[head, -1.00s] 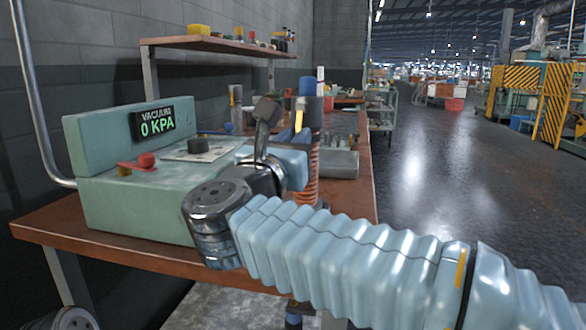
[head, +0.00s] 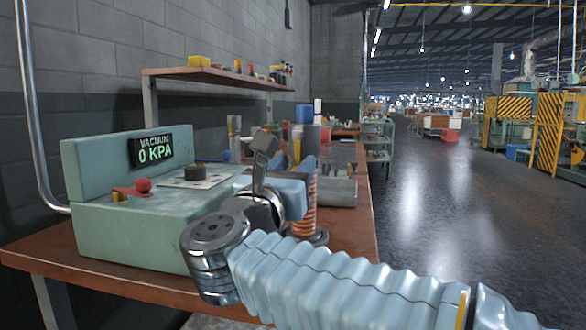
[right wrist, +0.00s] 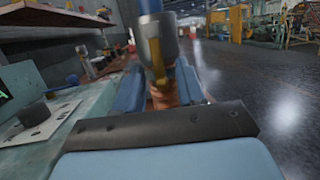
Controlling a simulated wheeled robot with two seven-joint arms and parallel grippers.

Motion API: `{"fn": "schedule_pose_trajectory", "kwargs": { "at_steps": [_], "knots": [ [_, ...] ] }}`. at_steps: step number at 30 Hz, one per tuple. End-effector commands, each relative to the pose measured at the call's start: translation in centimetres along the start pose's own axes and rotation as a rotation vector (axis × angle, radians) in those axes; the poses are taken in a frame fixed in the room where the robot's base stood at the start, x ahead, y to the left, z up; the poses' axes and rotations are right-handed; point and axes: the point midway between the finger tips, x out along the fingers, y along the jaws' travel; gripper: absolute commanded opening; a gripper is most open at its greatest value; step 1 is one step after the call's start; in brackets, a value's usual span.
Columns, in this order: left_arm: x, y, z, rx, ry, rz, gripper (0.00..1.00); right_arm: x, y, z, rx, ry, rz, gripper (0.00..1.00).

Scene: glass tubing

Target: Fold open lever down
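A grey cylinder (head: 309,138) with a blue top (head: 304,114) stands upright behind my right gripper, above a copper-coloured coil (head: 303,200). A yellow lever (right wrist: 156,62) runs down the cylinder's near side in the right wrist view. My right gripper (right wrist: 162,78) is open. Its two blue fingers stand apart, on either side of the lever's lower end as seen there; contact cannot be told. In the head view the right gripper (head: 299,182) is at the right end of the green box (head: 130,230). My left gripper is not in view.
The box has a vacuum display reading 0 KPA (head: 154,150), a red knob (head: 143,185) and a black knob (head: 195,172). A grey bin (head: 337,192) stands behind on the brown table (head: 356,225). A shelf (head: 215,75) runs along the wall.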

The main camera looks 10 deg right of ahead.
Motion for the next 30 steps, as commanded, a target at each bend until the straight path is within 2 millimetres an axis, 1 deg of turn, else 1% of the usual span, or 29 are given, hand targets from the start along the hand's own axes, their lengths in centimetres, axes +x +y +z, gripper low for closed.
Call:
{"fn": "schedule_pose_trajectory", "kwargs": {
  "at_steps": [2, 5, 12, 15, 18, 23, 30],
  "knots": [
    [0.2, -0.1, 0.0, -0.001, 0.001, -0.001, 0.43, -0.7, 0.1, -0.1, 0.001, 0.0, 0.002, 0.39],
    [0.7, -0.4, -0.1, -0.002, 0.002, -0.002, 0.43, -2.4, 0.1, -0.2, 0.002, 0.0, 0.004, 0.39],
    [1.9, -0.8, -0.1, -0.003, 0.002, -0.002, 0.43, -8.3, 0.1, -0.3, 0.0, 0.0, 0.005, 0.39],
    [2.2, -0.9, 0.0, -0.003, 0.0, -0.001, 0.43, -10.5, 0.1, -0.2, 0.001, 0.0, 0.004, 0.39],
    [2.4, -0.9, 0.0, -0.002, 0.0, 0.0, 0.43, -12.1, 0.1, -0.2, -0.001, 0.0, 0.002, 0.39],
    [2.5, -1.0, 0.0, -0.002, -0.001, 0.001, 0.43, -13.5, 0.0, -0.1, -0.001, 0.0, 0.001, 0.39],
    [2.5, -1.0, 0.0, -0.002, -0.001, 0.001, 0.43, -13.7, 0.0, -0.1, -0.001, 0.001, 0.001, 0.39]
  ]
}}
